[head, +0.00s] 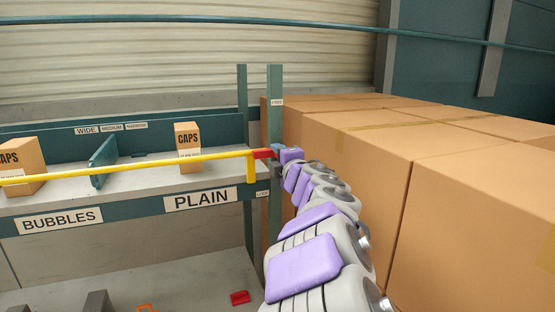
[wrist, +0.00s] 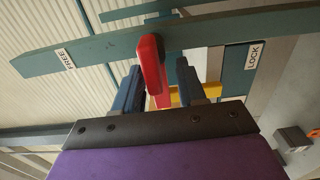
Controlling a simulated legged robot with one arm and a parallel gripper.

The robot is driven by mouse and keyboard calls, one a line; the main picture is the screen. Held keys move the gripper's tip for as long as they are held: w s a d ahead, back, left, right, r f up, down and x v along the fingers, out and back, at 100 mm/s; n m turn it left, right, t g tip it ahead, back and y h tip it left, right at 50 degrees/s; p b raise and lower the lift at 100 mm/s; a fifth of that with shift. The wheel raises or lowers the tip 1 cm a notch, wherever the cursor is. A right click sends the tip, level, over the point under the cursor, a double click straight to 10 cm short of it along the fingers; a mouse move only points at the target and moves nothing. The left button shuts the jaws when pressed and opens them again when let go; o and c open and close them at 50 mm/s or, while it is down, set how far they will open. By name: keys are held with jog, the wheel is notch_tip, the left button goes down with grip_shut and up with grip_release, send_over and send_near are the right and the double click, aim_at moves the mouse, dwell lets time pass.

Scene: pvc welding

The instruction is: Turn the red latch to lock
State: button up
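The red latch (wrist: 150,62) sits on a teal post (wrist: 105,48), between the FREE label (wrist: 65,58) and the LOCK label (wrist: 254,55). In the head view the latch (head: 262,153) lies roughly level, pointing left, at the right end of a yellow bar (head: 130,164). There the FREE label (head: 277,102) is above it and the LOCK label (head: 262,194) below. My gripper (wrist: 160,78) is open with its blue fingers on either side of the latch. The latch is close to the left finger, with a gap to the right one; contact cannot be told.
Large cardboard boxes (head: 350,150) stand close along the right of my arm. A shelf (head: 110,190) with CAPS boxes (head: 188,148) and BUBBLES and PLAIN labels is on the left. A red piece (head: 240,297) lies on the lower surface.

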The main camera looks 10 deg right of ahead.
jog(key=shift+s+d+r, duration=0.1)
jog(key=shift+s+r, duration=0.05)
jog(key=shift+s, duration=0.35)
jog(key=s+d, duration=0.2)
jog(key=s, duration=0.8)
jog(key=shift+s+f+b, duration=0.2)
jog(key=shift+s+b, duration=0.1)
